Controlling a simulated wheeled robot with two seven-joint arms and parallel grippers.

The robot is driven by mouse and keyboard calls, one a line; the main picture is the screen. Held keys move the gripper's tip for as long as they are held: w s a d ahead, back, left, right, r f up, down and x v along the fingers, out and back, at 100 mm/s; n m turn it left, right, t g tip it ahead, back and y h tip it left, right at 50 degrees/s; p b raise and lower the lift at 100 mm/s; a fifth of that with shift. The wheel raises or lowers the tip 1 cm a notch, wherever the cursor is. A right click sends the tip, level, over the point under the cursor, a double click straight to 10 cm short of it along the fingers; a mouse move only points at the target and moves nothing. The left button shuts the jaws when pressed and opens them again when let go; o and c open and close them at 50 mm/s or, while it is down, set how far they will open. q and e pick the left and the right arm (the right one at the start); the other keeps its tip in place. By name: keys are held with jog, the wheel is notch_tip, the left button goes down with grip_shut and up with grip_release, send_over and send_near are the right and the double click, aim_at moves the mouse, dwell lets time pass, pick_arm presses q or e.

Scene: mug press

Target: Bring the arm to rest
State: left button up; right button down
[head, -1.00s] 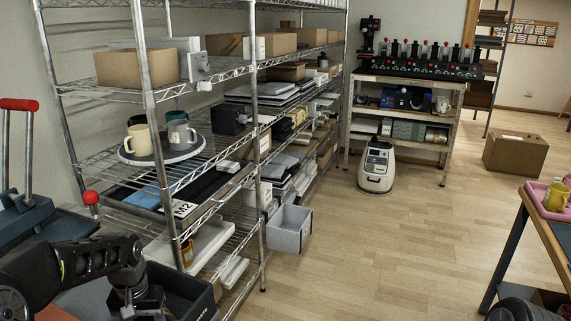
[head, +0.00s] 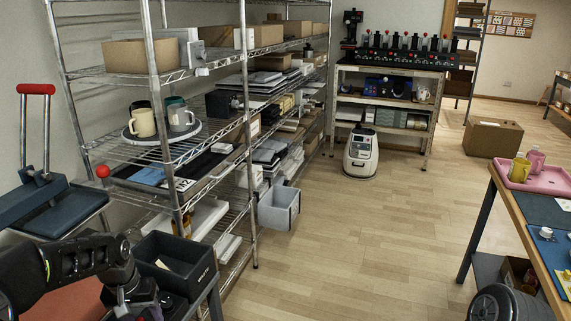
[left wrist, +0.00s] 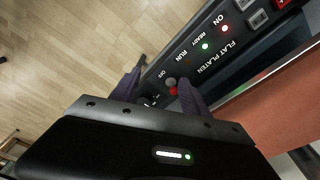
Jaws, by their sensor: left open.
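My left arm comes in at the lower left of the head view. Its gripper (left wrist: 160,92) is open in the left wrist view, with two dark fingers spread apart and nothing visibly held between them. I cannot tell whether a finger touches the panel. My right gripper is not in view.
A black bin (head: 172,265) stands beside my left arm. A press with a red-topped lever (head: 36,90) is at the left. A wire shelf (head: 163,155) holds mugs. A table with a pink tray (head: 535,178) is at the right. The floor between is clear.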

pick_arm(q)
jog(key=s+d+f+t+h, duration=0.2)
jog(key=d+f+t, duration=0.1)
jog(key=d+f, duration=1.25)
jog(key=s+d+f+g, duration=0.1)
jog(key=s+d+f, duration=0.2)
jog(key=s, duration=0.4)
jog(key=s+d+f+g+h, duration=0.1)
jog(key=s+d+f, duration=0.2)
jog(key=s+d, duration=0.3)
jog(key=s+d+f+g+h, duration=0.1)
jog(key=s+d+f, duration=0.2)
jog(key=s, duration=0.6)
jog(key=shift+d+f+m+g, duration=0.3)
jog(key=shift+d+g, duration=0.1)
jog(key=shift+d, duration=0.55)
